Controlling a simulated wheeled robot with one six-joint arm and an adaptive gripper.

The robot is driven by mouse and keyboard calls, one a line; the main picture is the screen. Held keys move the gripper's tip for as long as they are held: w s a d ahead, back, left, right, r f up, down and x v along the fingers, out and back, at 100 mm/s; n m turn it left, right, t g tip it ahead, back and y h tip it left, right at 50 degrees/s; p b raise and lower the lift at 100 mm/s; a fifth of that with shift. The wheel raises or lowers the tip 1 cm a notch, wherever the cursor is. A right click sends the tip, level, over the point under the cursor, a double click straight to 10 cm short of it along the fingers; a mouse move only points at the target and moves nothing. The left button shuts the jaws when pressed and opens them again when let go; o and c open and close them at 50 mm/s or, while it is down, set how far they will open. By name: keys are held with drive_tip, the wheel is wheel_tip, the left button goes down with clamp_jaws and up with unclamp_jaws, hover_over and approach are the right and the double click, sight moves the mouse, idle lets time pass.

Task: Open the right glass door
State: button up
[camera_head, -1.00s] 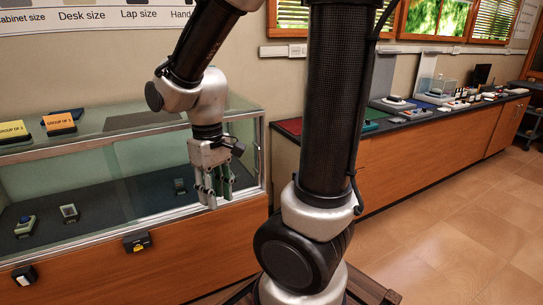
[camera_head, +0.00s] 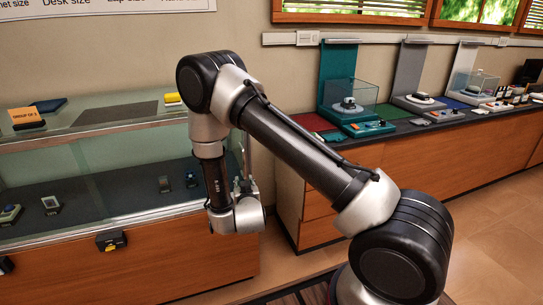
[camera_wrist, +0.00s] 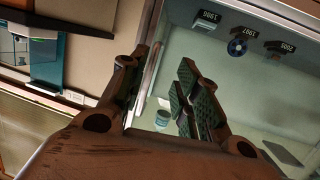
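The glass display case (camera_head: 100,231) stands at the left in the head view, with a wood lower front. Its right glass pane (camera_wrist: 230,70) fills much of the wrist view, with labelled items behind it. I cannot make out a clear seam between door panes. My gripper (camera_wrist: 165,95) is open in the wrist view, with fingers apart and nothing clearly between them; a light case edge appears beyond the gap. In the head view, my gripper (camera_head: 243,184) is at the case's right end, partly hidden by my wrist. Contact with the glass cannot be told.
A black lock-like box (camera_head: 111,241) is on the case's wood front. A wooden counter (camera_head: 440,180) with a dark top and several exhibits runs along the right. Small devices (camera_head: 51,205) lie inside the case. Tiled floor at the lower right is clear.

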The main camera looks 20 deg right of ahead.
sight(244, 160)
wheel_tip(244, 160, up, 6)
drive_tip(key=d+t+h, duration=0.1)
drive_tip(key=t, duration=0.2)
drive_tip(key=w, duration=0.2)
drive_tip(key=w+d, duration=0.1)
drive_tip(key=w, duration=0.5)
drive_tip(key=shift+w+d+f, duration=0.15)
drive_tip(key=shift+f, duration=0.05)
clamp_jaws()
